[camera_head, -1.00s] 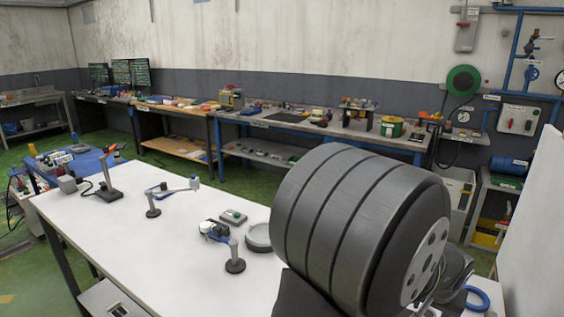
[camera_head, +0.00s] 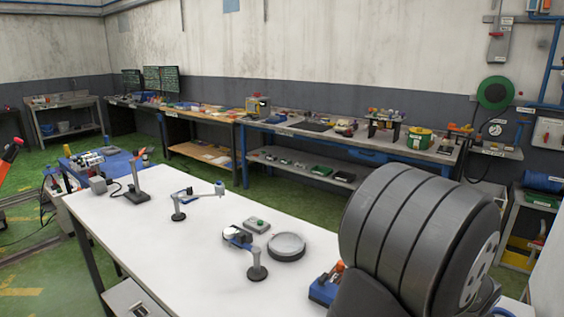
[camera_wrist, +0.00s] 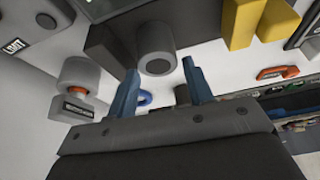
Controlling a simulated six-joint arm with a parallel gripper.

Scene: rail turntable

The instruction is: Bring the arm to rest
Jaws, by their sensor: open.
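My gripper (camera_wrist: 159,66) shows in the wrist view with its two blue fingers apart and nothing between them. A grey cylinder end (camera_wrist: 157,62) appears beyond the fingertips; I cannot tell how far away it is. My gripper cannot be made out in the head view, where a large dark ribbed cylinder covers the lower right and hides part of the table. On the white table (camera_head: 170,245), a round grey disc (camera_head: 287,244) lies flat beside a small box with a green button (camera_head: 257,225).
Jointed stands (camera_head: 255,262) rise from the table, with another (camera_head: 180,205) farther left. A blue item with orange parts (camera_head: 325,286) sits beside the ribbed cylinder. In the wrist view, yellow blocks (camera_wrist: 240,22) and an orange handle (camera_wrist: 277,73) show. The table's left front is mostly bare.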

